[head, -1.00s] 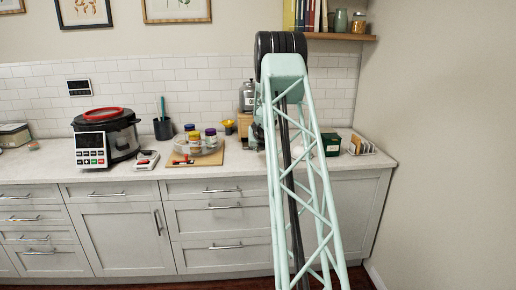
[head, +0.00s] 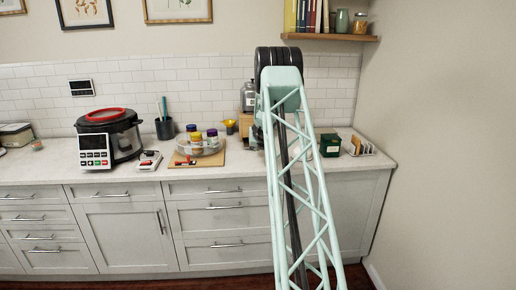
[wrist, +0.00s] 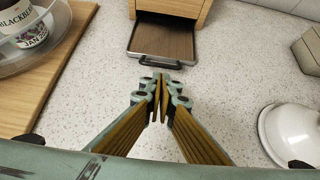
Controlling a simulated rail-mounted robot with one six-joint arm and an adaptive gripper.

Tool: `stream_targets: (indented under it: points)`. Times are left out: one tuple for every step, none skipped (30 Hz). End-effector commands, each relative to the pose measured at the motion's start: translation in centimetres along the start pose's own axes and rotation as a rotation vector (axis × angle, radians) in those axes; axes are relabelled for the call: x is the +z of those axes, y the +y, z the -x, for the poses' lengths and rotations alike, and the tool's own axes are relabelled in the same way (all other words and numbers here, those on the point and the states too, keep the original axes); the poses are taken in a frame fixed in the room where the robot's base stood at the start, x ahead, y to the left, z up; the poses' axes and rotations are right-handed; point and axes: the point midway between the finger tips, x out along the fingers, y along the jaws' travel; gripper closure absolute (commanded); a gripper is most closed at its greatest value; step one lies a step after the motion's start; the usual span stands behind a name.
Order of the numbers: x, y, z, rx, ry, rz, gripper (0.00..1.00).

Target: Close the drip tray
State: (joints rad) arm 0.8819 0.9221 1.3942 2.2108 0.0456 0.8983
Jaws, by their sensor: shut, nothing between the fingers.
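The drip tray (wrist: 163,38) shows at the top middle of the wrist view. It is a dark shallow tray with a brown inside, a grey rim and a dark front handle (wrist: 160,63). It sticks out from the wooden body (wrist: 183,7) of a machine on the counter. My gripper (wrist: 158,82) is shut and empty, with its fingertips a little short of the tray's handle and apart from it. In the head view my arm hides the gripper and the tray; part of the wooden body (head: 245,124) shows beside the arm.
A wooden board (wrist: 48,50) with a clear turntable of jars (wrist: 32,25) lies left of the gripper. A white rounded object (wrist: 292,132) stands to the right. Speckled counter around the tray front is bare. A multicooker (head: 110,137) stands farther left.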

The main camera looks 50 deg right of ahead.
Motion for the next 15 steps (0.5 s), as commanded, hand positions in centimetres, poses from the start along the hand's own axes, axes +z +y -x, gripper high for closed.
stream_targets:
  points:
    - [0.32, 0.01, 0.03, 0.000, 0.000, 0.000, 1.00]
    - [0.40, 0.01, -0.02, 0.000, 0.000, 0.001, 1.00]
    - [0.48, 0.01, -0.11, 0.000, 0.000, 0.001, 1.00]
    - [0.52, 0.01, -0.18, 0.000, 0.000, 0.001, 1.00]
    - [0.56, 0.01, -0.25, 0.000, 0.001, 0.001, 1.00]
    - [0.61, 0.01, -0.34, 0.000, 0.001, 0.000, 1.00]
    - [0.66, 0.01, -0.40, 0.000, 0.001, 0.000, 1.00]
    - [0.71, 0.01, -0.45, 0.000, 0.001, 0.000, 1.00]
    - [0.80, 0.01, -0.50, 0.000, 0.001, 0.000, 1.00]
    - [0.86, 0.01, -0.54, 0.000, 0.000, 0.000, 1.00]
    - [0.92, 0.01, -0.58, 0.000, 0.000, 0.000, 1.00]
    - [0.99, 0.01, -0.62, 0.000, 0.000, 0.000, 1.00]
    - [1.03, 0.01, -0.66, 0.000, 0.000, 0.000, 1.00]
    - [1.06, 0.01, -0.69, 0.000, 0.000, 0.000, 1.00]
    - [1.08, 0.01, -0.73, 0.000, 0.000, 0.000, 1.00]
